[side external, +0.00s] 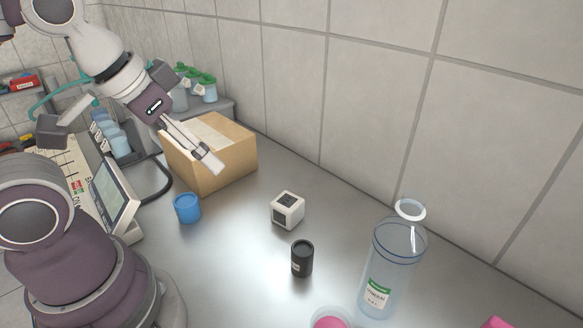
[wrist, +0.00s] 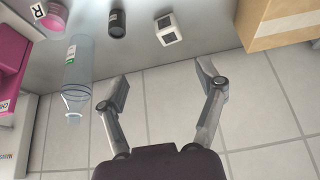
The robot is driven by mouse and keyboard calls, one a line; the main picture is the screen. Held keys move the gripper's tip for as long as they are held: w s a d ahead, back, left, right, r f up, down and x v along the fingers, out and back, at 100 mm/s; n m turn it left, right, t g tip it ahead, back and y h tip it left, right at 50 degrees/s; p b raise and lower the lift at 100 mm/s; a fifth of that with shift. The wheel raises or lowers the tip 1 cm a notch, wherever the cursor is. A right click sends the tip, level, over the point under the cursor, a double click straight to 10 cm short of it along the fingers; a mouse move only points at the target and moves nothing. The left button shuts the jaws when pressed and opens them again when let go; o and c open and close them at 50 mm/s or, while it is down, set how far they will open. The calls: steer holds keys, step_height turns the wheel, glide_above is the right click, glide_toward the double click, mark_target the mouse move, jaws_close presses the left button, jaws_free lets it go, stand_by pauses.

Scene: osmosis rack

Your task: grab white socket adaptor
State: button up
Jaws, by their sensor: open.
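The white socket adaptor (side external: 288,210) is a small white cube with dark faces. It sits on the grey metal bench near the middle in the side external view. In the wrist view the adaptor (wrist: 169,30) is at the top, beyond my fingertips and apart from them. My gripper (wrist: 168,82) is open and empty. In the side external view my gripper (side external: 215,162) is up and to the left of the adaptor, in front of the cardboard box, and only part of its fingers shows.
A cardboard box (side external: 225,163) stands by the tiled wall. A blue cup (side external: 187,208) is left of the adaptor, and a black canister (side external: 302,259) is just in front of it. A clear bottle (side external: 388,275) stands to the right. Bare bench lies between them.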

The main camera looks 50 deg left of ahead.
steer(key=shift+o, duration=0.7)
